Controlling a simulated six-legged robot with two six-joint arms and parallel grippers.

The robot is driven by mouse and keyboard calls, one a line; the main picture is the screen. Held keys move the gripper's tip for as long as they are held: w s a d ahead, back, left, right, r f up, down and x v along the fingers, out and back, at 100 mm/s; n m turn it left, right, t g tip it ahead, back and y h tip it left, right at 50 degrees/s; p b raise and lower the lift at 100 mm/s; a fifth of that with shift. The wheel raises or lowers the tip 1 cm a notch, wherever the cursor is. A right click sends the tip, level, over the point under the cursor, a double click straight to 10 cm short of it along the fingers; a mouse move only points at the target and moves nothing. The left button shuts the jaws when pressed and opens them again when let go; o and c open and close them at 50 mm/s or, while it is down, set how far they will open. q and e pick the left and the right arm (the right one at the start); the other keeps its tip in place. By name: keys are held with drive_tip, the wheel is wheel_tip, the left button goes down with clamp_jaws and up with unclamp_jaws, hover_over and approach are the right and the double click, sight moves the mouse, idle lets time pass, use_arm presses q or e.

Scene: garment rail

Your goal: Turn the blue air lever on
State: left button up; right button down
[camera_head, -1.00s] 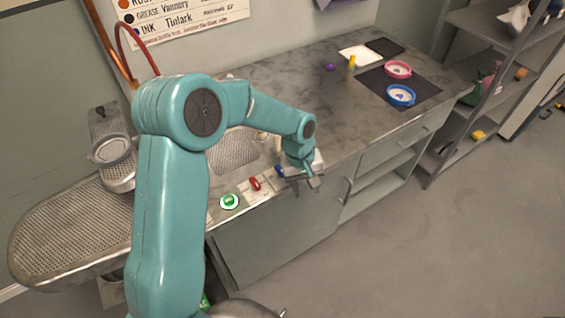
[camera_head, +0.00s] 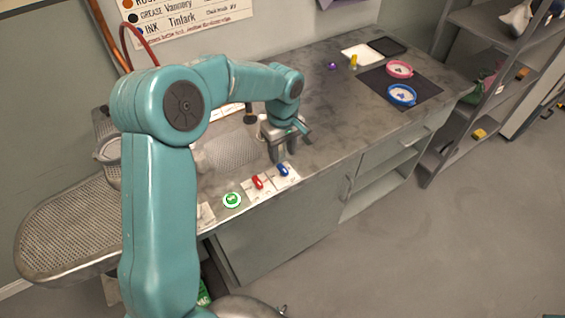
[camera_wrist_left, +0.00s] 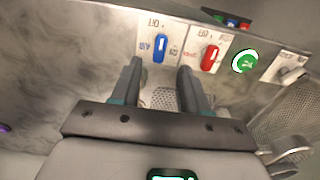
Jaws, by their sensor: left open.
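The blue air lever (camera_head: 283,170) sits on a white plate at the front edge of the grey worktop, right of the red lever (camera_head: 258,182). In the left wrist view the blue lever (camera_wrist_left: 159,48) lies in line with the plate's "OFF" print, its long side running up and down the picture. My left gripper (camera_head: 284,152) is open and empty, above the worktop just behind the blue lever. In the left wrist view its fingertips (camera_wrist_left: 160,74) are spread, with the lever beyond them and not between them. My right gripper is not in view.
A green round button (camera_head: 232,200) is left of the red lever. A perforated metal grate (camera_head: 70,235) is at the left. The worktop between is largely clear.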

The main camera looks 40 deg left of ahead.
sight(283, 168)
use_arm(q)
wheel_tip(283, 168, down, 6)
drive_tip(key=shift+f+p, duration=0.1)
drive_tip(key=shift+p, duration=0.2)
clamp_jaws()
